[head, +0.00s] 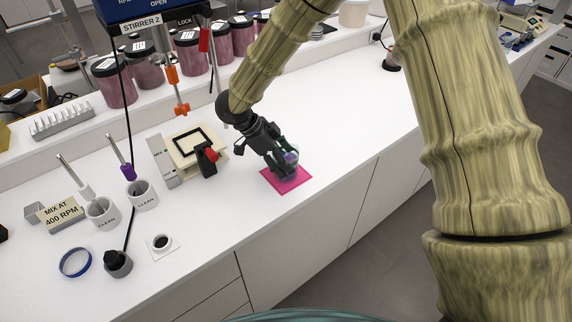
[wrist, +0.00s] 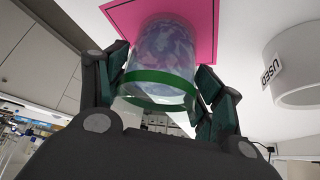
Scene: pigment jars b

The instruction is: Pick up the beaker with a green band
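The beaker with a green band (wrist: 160,62) is clear glass, with the band near its rim. In the wrist view it stands between my fingers, its far end over a pink square mat (wrist: 116,14). My gripper (wrist: 162,68) has one finger on each side, very close to the glass. I cannot tell whether the pads press on it. In the head view my gripper (head: 284,168) reaches down to the mat (head: 290,188) and partly hides the beaker (head: 291,157). The beaker appears upright at the mat, with no clear gap beneath it.
A white container marked USED (wrist: 298,68) stands to the right in the wrist view. Lidded jars (head: 115,88) line the back. The counter right of the mat is clear.

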